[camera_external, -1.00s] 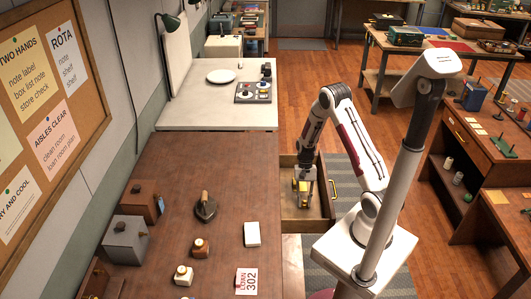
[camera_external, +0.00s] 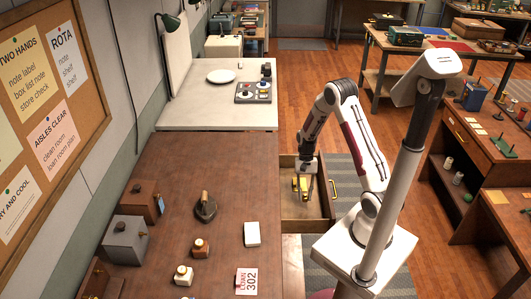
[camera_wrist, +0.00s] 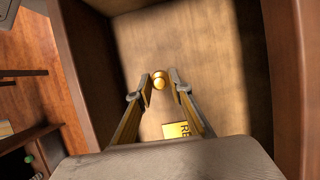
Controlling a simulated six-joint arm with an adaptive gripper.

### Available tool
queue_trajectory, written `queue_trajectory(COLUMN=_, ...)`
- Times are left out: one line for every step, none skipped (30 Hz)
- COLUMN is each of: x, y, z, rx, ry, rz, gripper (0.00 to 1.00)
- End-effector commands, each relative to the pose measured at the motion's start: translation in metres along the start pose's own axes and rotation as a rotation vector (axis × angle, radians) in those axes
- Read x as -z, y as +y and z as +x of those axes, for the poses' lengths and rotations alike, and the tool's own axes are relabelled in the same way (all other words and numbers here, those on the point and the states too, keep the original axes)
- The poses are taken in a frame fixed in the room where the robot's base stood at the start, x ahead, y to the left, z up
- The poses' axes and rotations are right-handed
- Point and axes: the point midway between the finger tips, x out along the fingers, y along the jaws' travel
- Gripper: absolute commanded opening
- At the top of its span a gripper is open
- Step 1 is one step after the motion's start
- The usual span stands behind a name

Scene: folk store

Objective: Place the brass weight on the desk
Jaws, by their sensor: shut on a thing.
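In the external view my gripper (camera_external: 301,188) points down over the open drawer (camera_external: 316,210). The weight is too small to make out there. The desk (camera_external: 222,170) is the brown top left of the drawer, and my gripper is beside it, not over it.
A yellow lettered piece (camera_wrist: 176,129) lies in the drawer. The desk's far middle is clear.

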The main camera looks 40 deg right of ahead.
Motion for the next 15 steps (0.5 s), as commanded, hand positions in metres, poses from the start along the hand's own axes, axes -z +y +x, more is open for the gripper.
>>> queue_trajectory(x=-0.002, y=0.000, z=-0.007, rx=0.002, ry=0.003, rz=-0.001, gripper=0.00)
queue_trajectory(x=-0.004, y=0.000, z=-0.010, rx=0.001, ry=0.002, rz=-0.001, gripper=0.00)
queue_trajectory(x=-0.006, y=0.000, z=-0.015, rx=0.002, ry=0.002, rz=-0.001, gripper=0.00)
queue_trajectory(x=-0.007, y=0.000, z=-0.019, rx=0.002, ry=0.003, rz=-0.001, gripper=0.00)
queue_trajectory(x=-0.009, y=0.000, z=-0.022, rx=0.002, ry=0.002, rz=-0.001, gripper=0.00)
queue_trajectory(x=-0.011, y=0.000, z=-0.026, rx=0.002, ry=0.001, rz=0.000, gripper=0.00)
queue_trajectory(x=-0.012, y=0.001, z=-0.030, rx=0.002, ry=0.002, rz=0.000, gripper=0.00)
queue_trajectory(x=-0.013, y=0.001, z=-0.033, rx=0.002, ry=0.002, rz=0.000, gripper=0.00)
queue_trajectory(x=-0.015, y=0.001, z=-0.036, rx=0.001, ry=0.001, rz=0.000, gripper=0.00)
queue_trajectory(x=-0.016, y=0.001, z=-0.039, rx=0.001, ry=0.001, rz=0.000, gripper=0.00)
queue_trajectory(x=-0.017, y=0.001, z=-0.041, rx=0.001, ry=0.001, rz=0.000, gripper=0.00)
queue_trajectory(x=-0.018, y=0.001, z=-0.044, rx=0.001, ry=0.001, rz=0.000, gripper=0.00)
queue_trajectory(x=-0.019, y=0.001, z=-0.046, rx=0.001, ry=0.001, rz=0.000, gripper=0.00)
queue_trajectory(x=-0.020, y=0.001, z=-0.048, rx=0.001, ry=0.000, rz=0.000, gripper=0.00)
queue_trajectory(x=-0.021, y=0.001, z=-0.049, rx=0.000, ry=0.000, rz=-0.001, gripper=0.00)
